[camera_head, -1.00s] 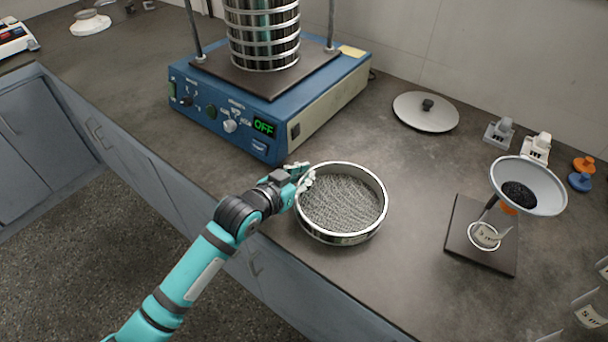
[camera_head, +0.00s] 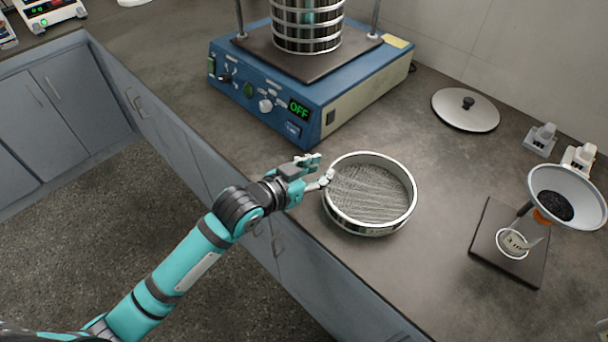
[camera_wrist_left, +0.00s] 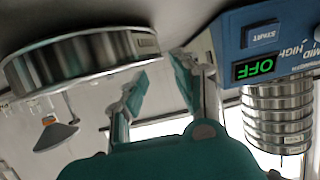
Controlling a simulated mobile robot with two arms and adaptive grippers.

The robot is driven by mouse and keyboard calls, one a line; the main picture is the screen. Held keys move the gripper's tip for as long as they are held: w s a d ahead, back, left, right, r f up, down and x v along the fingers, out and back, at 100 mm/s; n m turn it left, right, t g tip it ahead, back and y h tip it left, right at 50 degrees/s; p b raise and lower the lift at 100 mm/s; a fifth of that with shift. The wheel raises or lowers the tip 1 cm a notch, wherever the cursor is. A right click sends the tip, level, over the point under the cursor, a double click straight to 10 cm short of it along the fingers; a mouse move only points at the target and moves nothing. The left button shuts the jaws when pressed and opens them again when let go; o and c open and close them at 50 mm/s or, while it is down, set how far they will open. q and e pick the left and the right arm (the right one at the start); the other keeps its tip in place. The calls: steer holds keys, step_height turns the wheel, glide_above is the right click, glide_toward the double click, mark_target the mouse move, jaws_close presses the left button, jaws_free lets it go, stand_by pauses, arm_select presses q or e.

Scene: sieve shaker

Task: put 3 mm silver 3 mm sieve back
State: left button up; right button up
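The silver sieve (camera_head: 370,222), a round metal pan with a wire mesh, lies flat on the bench in front of the shaker. It also shows at the upper left of the left wrist view (camera_wrist_left: 85,58); the writing on its label is too small to read. My left gripper (camera_head: 323,172) is open and empty at the sieve's left rim. In the left wrist view its two fingers (camera_wrist_left: 160,88) stand apart with nothing between them. The blue sieve shaker (camera_head: 290,100) reads OFF and carries a stack of silver sieves (camera_head: 306,28). My right gripper is not in view.
A round lid (camera_head: 465,115) with a black knob lies behind the sieve to the right. A funnel (camera_head: 577,183) with dark grains stands over a cup on a dark plate (camera_head: 490,245). The bench front edge runs close below my left arm.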

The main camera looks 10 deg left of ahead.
arm_select(q)
steer(key=v, duration=0.5)
steer(key=shift+s+a+r, duration=0.1)
steer(key=shift+s+a, duration=0.05)
steer(key=shift+s, duration=0.15)
